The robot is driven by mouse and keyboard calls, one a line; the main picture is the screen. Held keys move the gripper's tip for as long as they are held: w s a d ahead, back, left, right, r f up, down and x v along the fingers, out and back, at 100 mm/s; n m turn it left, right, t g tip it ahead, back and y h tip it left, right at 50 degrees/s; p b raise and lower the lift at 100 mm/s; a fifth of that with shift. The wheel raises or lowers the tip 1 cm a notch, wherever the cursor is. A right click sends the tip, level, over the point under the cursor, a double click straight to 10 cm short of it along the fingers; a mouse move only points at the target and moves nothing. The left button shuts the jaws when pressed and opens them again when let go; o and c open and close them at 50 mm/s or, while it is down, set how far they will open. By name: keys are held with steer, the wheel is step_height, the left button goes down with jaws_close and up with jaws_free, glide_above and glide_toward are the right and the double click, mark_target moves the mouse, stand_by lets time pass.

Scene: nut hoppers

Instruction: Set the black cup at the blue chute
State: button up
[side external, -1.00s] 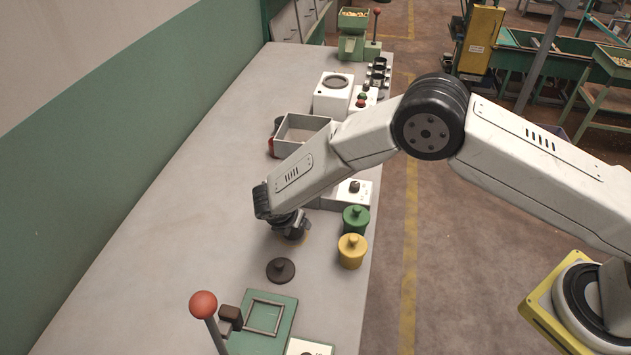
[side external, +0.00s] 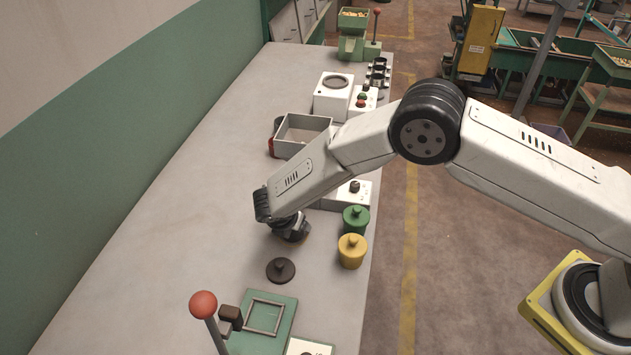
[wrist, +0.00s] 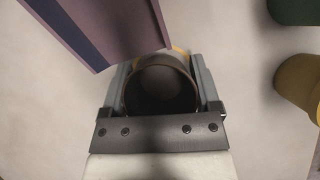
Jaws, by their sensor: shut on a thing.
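The black cup (wrist: 161,80) shows in the wrist view as a round dark rim with a dark hollow, mouth towards the camera. My gripper (wrist: 163,82) is shut on it, a jaw on each side. A purplish panel with a dark blue strip, likely the blue chute (wrist: 68,32), slants in from the top left and ends close to the cup's rim. A bit of yellow shows beyond the rim.
A square tray (side external: 302,128) stands behind. Bench to the left is clear.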

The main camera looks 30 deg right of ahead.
steer(key=shift+f, duration=0.15)
steer(key=o, duration=1.3)
steer(key=v, duration=0.8)
